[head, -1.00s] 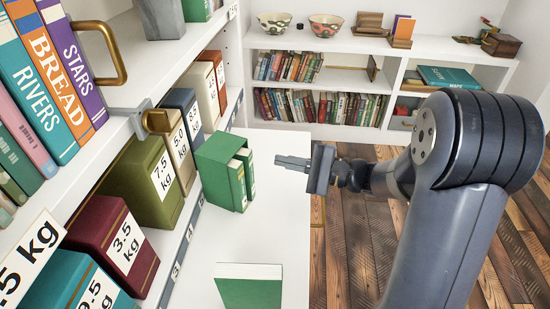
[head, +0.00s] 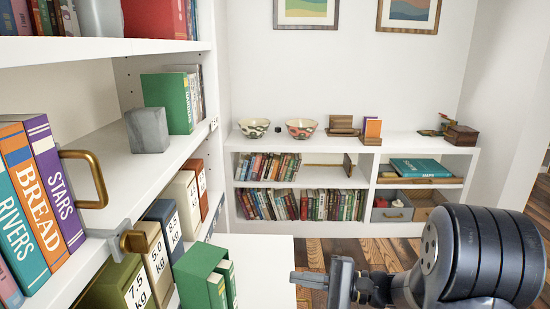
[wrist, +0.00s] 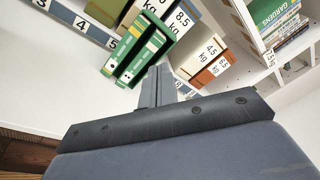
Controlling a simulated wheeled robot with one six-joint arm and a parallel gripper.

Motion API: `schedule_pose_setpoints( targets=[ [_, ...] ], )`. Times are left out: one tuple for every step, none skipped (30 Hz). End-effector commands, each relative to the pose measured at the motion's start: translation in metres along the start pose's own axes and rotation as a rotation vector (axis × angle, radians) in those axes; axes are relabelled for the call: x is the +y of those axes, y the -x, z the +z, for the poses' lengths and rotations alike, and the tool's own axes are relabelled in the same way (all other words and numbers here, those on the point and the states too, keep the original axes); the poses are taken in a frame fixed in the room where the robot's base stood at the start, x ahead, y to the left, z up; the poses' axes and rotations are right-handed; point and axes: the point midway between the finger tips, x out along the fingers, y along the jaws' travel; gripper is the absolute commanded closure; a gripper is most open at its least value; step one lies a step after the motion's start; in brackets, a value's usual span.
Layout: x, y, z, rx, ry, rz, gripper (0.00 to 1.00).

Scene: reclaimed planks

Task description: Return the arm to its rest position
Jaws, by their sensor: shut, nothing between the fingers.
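My gripper (head: 308,280) is at the lower middle of the head view, with my dark grey arm bent at the lower right. Its fingers are together with nothing between them. In the wrist view my gripper (wrist: 158,88) points toward the shelf. Green binders (head: 205,272) stand on the white surface to the left of my gripper, apart from it. The green binders also show in the wrist view (wrist: 135,55), beyond the fingers.
A tall white shelf on the left holds books (head: 42,190), a grey block (head: 147,130) and weight-labelled boxes (head: 159,260). A low white bookcase (head: 330,226) stands at the back with bowls (head: 300,129) on top. Open plank floor lies between.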

Motion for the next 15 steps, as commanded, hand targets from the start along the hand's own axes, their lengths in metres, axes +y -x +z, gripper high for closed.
schedule_pose_setpoints(
  targets=[
    [0.000,-0.004,0.000,-0.002,0.000,0.001,1.00],
    [0.000,-0.006,0.000,-0.002,0.001,0.001,1.00],
    [0.000,-0.011,0.000,-0.003,0.001,0.001,1.00],
    [0.001,-0.015,0.000,-0.003,0.001,0.002,1.00],
    [0.001,-0.019,0.000,-0.003,0.001,0.003,1.00],
    [0.001,-0.025,0.001,-0.004,0.001,0.002,1.00],
    [0.001,-0.030,0.001,-0.005,0.001,0.002,1.00],
    [0.001,-0.035,0.000,-0.004,0.001,0.003,1.00],
    [0.001,-0.042,0.001,-0.005,0.000,0.002,1.00],
    [0.001,-0.047,0.001,-0.005,0.000,0.003,1.00],
    [0.001,-0.053,0.001,-0.005,0.000,0.003,1.00],
    [0.001,-0.059,0.001,-0.004,0.000,0.002,1.00],
    [0.001,-0.065,0.001,-0.005,0.000,0.003,1.00],
    [0.001,-0.070,0.001,-0.004,0.000,0.003,1.00],
    [0.001,-0.077,0.001,-0.005,0.000,0.003,1.00]
  ],
)
